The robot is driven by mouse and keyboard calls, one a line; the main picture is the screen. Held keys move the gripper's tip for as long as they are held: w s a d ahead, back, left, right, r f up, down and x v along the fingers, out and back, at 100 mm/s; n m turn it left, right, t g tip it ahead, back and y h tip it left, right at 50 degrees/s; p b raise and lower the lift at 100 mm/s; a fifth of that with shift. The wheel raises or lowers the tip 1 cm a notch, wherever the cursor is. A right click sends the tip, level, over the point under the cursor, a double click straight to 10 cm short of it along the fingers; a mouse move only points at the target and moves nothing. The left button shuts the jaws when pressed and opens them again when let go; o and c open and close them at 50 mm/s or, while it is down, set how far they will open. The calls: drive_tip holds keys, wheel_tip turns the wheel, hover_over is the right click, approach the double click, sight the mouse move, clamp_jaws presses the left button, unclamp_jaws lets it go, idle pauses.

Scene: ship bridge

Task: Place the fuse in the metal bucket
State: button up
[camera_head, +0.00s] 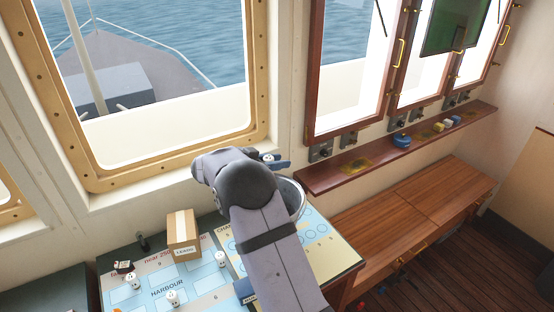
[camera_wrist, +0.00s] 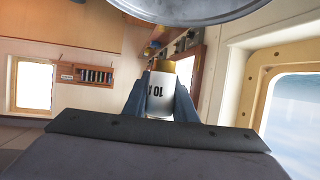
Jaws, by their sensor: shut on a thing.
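My gripper (camera_wrist: 160,98) is shut on a fuse (camera_wrist: 159,100) in the wrist view. The fuse is a white cylinder with a gold-coloured end and the marking "10". In the head view my gripper (camera_head: 275,163) points right, near the window sill. The metal bucket (camera_head: 297,194) is a round grey vessel on the chart table, mostly hidden behind my arm. Its curved metal side also shows at the top edge of the wrist view (camera_wrist: 190,10). The fuse and the bucket appear apart in the wrist view. The bucket's inside is hidden.
A cardboard box (camera_head: 183,236) stands on the chart table (camera_head: 200,287), left of my arm. Several small white cylinders (camera_head: 172,298) stand around it. A wooden shelf (camera_head: 385,152) with coloured items runs along the right wall, above a wooden bench (camera_head: 400,205). A window (camera_head: 150,80) is behind.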

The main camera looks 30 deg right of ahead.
wheel_tip(320, 180, down, 11)
drive_tip(key=b, duration=1.1)
drive_tip(key=shift+r, duration=0.1)
drive_tip(key=o, duration=1.1)
drive_tip(key=shift+r, duration=0.1)
wheel_tip(320, 180, up, 7)
drive_tip(key=p, duration=0.7)
drive_tip(key=shift+p, duration=0.35)
drive_tip(key=shift+w, duration=0.1)
